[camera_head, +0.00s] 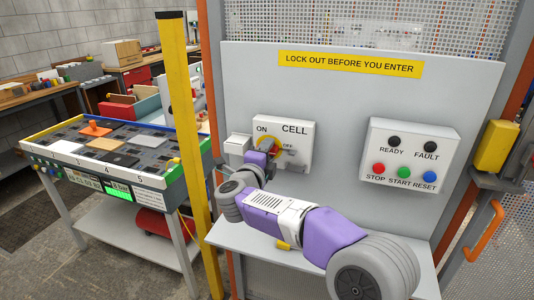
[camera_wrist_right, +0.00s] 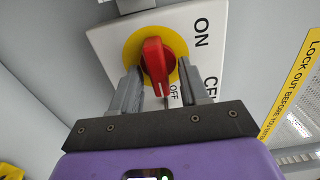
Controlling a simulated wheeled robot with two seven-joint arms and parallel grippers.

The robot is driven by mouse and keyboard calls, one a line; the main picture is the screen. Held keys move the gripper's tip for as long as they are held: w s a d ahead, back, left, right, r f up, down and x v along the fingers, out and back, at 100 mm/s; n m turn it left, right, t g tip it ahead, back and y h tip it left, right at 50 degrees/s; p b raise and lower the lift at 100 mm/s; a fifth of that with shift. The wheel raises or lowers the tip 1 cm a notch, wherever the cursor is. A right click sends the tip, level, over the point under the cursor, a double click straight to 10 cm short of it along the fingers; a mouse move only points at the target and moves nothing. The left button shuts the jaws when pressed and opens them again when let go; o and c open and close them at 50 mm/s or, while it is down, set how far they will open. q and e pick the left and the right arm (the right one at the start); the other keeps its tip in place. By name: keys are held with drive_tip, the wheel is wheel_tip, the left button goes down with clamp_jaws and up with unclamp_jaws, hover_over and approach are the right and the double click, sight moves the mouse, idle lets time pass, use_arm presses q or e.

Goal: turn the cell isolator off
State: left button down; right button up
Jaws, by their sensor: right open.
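The cell isolator (camera_head: 300,133) is a white box on the grey panel, marked ON, OFF and CELL. Its red handle (camera_wrist_right: 156,60) sits on a yellow disc (camera_wrist_right: 131,48). In the right wrist view the handle's long axis runs up and down the picture, its near end beside the OFF mark and away from ON. My right gripper (camera_wrist_right: 159,82) is open, with one finger on each side of the handle's near end; a gap shows and I see no grip. In the head view the gripper (camera_head: 270,153) partly hides the handle. My left gripper is not in view.
A button box (camera_head: 413,152) with lamps and coloured buttons is to the right on the panel. A yellow post (camera_head: 185,150) and a board table (camera_head: 50,150) stand to the left. A grey shelf (camera_head: 225,236) juts out below my right arm. A yellow sign (camera_head: 350,64) is above.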

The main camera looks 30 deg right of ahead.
drive_tip(key=shift+a, duration=0.1)
drive_tip(key=v, duration=0.7)
drive_tip(key=shift+s+p, duration=0.2)
drive_tip(key=shift+p, duration=0.2)
drive_tip(key=shift+a, duration=0.1)
